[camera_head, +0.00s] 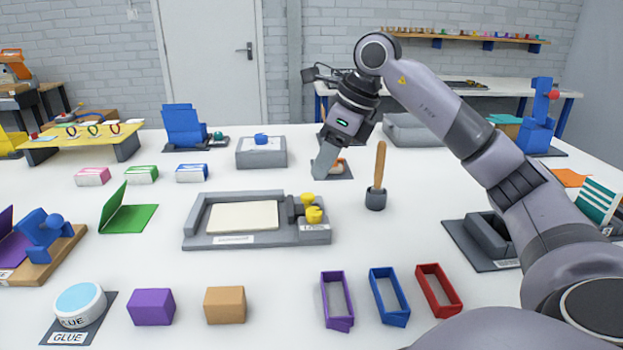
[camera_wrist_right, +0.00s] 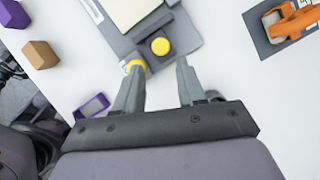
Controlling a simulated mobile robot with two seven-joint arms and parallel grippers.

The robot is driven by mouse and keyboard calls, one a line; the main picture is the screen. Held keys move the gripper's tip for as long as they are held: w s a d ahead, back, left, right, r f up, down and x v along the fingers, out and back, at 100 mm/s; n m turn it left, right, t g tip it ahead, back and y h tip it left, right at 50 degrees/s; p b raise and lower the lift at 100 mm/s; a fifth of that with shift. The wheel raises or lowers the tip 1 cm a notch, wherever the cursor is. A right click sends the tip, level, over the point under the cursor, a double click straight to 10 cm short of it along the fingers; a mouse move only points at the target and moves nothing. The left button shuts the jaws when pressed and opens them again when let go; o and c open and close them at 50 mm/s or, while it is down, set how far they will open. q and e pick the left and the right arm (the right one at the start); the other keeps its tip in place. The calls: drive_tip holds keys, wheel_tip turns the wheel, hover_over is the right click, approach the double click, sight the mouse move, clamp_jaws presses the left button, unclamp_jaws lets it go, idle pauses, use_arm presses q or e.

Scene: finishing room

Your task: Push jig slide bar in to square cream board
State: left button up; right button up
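The cream board (camera_head: 230,217) lies flat in the grey jig (camera_head: 192,232) at mid-table. The dark grey slide bar (camera_head: 294,208) is at the jig's right end, with a narrow gap between it and the board. Two yellow knobs (camera_head: 313,215) stand there. In the right wrist view the board (camera_wrist_right: 128,10) is cut off at the top, and one knob (camera_wrist_right: 160,46) is ahead of the fingers. The other knob is partly behind a finger. My right gripper (camera_head: 322,164) is open and empty, above the table behind the jig's right end (camera_wrist_right: 158,72). My left gripper is not in view.
A wooden-handled brush (camera_head: 379,172) stands upright right of the jig. An orange tool (camera_wrist_right: 292,22) lies on a grey mat close to my right gripper. Purple, blue and red frames (camera_head: 388,295) lie in front. The table left of the jig is partly clear.

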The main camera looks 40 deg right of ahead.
sight(309, 195)
drive_tip(key=x, duration=0.6)
drive_tip(key=shift+b, duration=0.4)
drive_tip(key=shift+w+f, duration=0.25)
drive_tip(key=shift+f, duration=0.3)
